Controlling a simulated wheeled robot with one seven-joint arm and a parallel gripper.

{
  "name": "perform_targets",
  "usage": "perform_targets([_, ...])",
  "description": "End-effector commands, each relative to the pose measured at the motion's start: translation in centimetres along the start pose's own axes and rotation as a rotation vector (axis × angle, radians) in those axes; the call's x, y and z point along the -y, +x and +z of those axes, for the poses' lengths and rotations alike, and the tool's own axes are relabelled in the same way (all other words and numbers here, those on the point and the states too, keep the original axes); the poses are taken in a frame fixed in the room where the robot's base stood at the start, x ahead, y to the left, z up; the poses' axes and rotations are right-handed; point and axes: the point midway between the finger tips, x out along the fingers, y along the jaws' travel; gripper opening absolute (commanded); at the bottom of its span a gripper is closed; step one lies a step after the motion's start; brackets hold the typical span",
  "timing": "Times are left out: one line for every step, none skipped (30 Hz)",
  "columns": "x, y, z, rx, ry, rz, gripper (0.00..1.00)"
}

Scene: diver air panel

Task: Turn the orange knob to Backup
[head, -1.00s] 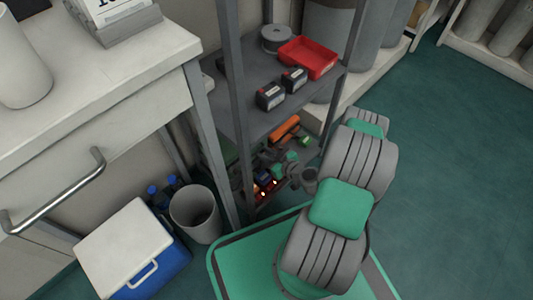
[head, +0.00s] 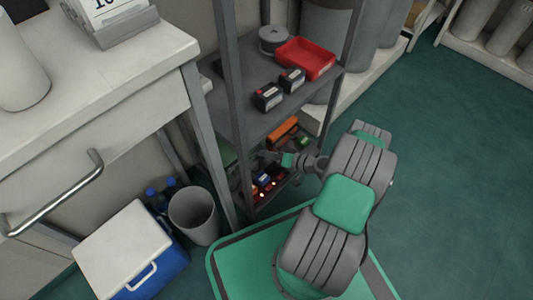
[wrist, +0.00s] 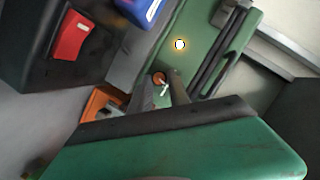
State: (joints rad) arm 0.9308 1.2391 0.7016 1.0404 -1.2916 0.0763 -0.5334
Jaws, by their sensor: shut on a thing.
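The orange knob (wrist: 159,78) shows in the wrist view on a green panel (wrist: 205,35), between my two fingertips. A small white mark (wrist: 165,88) lies by its lower edge. I cannot read any Backup label. My gripper (wrist: 161,91) is shut on the knob, with one finger on each side. A round yellow-white light (wrist: 180,44) glows on the panel above the knob. In the head view my gripper (head: 264,156) reaches in over the lower shelf, and the knob cannot be made out there.
In the wrist view a black box with a red part (wrist: 73,36), a blue item (wrist: 140,10) and an orange item (wrist: 100,104) are close by. In the head view a shelf post (head: 233,120) stands left of my gripper. The upper shelf holds a red tray (head: 305,58).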

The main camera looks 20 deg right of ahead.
Motion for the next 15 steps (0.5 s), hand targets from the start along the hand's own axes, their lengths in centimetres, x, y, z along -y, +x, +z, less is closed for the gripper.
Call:
perform_targets([-0.38, -0.05, -0.02, -0.001, 0.035, -0.009, 0.0])
perform_targets([-0.4, -0.05, -0.06, 0.0, 0.059, -0.019, 0.0])
perform_targets([-0.42, -0.05, -0.05, 0.002, 0.091, -0.034, 0.0])
perform_targets([-0.46, -0.04, -0.03, 0.002, 0.114, -0.043, 0.0])
perform_targets([-0.49, -0.04, -0.07, 0.003, 0.135, -0.052, 0.0])
perform_targets([-0.5, -0.04, -0.05, 0.004, 0.165, -0.065, 0.0])
perform_targets([-0.53, -0.03, -0.04, 0.005, 0.185, -0.073, 0.0])
perform_targets([-0.56, -0.03, -0.06, 0.006, 0.203, -0.081, 0.0])
perform_targets([-0.56, -0.03, -0.09, 0.006, 0.227, -0.091, 0.0])
perform_targets([-0.59, -0.01, -0.05, 0.007, 0.245, -0.098, 0.0])
perform_targets([-0.63, -0.02, -0.11, 0.007, 0.261, -0.104, 0.0])
perform_targets([-0.62, -0.01, -0.09, 0.008, 0.28, -0.113, 0.0])
perform_targets([-0.61, -0.01, -0.07, 0.009, 0.294, -0.119, 0.0])
perform_targets([-0.63, -0.01, -0.1, 0.009, 0.306, -0.124, 0.0])
perform_targets([-0.66, 0.0, -0.08, 0.01, 0.32, -0.13, 0.0])
